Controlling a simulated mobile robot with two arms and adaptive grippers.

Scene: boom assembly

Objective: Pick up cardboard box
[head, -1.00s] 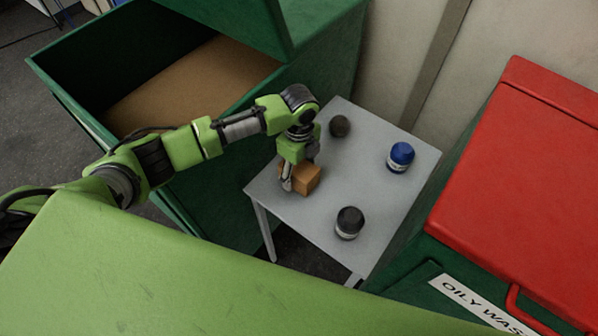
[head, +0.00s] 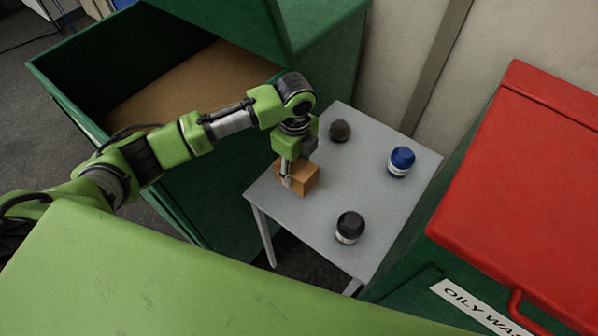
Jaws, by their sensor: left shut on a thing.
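A small brown cardboard box (head: 304,180) is at the left side of the small grey table (head: 300,225) in the head view. My left gripper (head: 286,182) reaches down from above and is shut on the box. Its fingers hide part of the box's left side. I cannot tell whether the box touches the tabletop or hangs just above it. My right gripper is not in view.
On the table stand a blue-lidded jar (head: 401,161), a black-lidded jar (head: 349,227) and a dark round item (head: 340,131). A red-lidded oily waste bin (head: 520,190) stands at right. The table's middle is clear.

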